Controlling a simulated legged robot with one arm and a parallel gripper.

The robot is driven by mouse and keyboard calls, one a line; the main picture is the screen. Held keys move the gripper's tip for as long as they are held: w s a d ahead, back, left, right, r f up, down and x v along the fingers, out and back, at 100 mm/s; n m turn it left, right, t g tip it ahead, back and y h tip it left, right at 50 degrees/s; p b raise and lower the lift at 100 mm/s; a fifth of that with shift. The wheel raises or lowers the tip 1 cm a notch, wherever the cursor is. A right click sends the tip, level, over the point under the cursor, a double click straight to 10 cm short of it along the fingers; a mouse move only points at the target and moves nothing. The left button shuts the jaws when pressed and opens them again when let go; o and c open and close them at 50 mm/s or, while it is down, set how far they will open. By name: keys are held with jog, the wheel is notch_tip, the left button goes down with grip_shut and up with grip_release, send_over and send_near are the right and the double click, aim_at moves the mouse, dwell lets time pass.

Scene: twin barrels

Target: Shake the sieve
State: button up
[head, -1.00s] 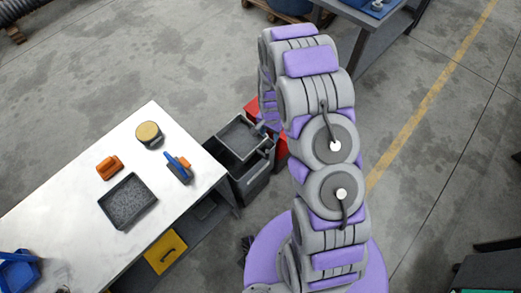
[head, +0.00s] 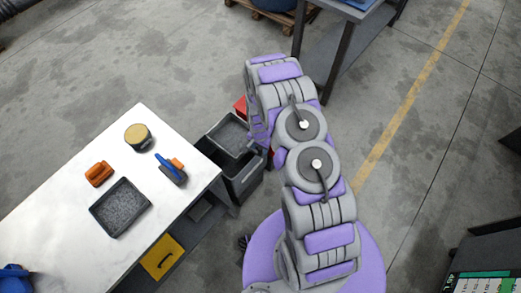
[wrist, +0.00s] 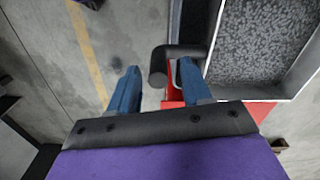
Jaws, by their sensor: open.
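The sieve (head: 229,134) is a rectangular dark-framed tray with a grey speckled bottom. It sits over a dark bin beside the table in the head view. In the wrist view the sieve (wrist: 262,45) fills the upper right, its pale inner walls showing. A black bent handle (wrist: 178,56) sticks out from its left side. My gripper (wrist: 158,66) is open, its two blue fingers on either side of the handle's end in the picture. The handle appears nearer the right finger; I cannot tell its depth between them. My arm largely hides the gripper in the head view.
The dark bin (head: 243,180) stands by the white table (head: 70,222). On the table are a tray of grey grains (head: 120,208), an orange object (head: 99,174), a round tin (head: 138,136) and a blue-handled tool (head: 171,169).

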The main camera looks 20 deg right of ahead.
jog(key=shift+a+f, duration=0.25)
jog(key=shift+f, duration=0.6)
jog(key=shift+d+f, duration=0.1)
jog(key=shift+f, duration=0.1)
jog(key=shift+d+f, duration=0.1)
jog(key=shift+d, duration=0.35)
jog(key=shift+a, duration=0.35)
jog(key=c, duration=0.6)
jog(key=shift+d, duration=0.15)
grip_shut()
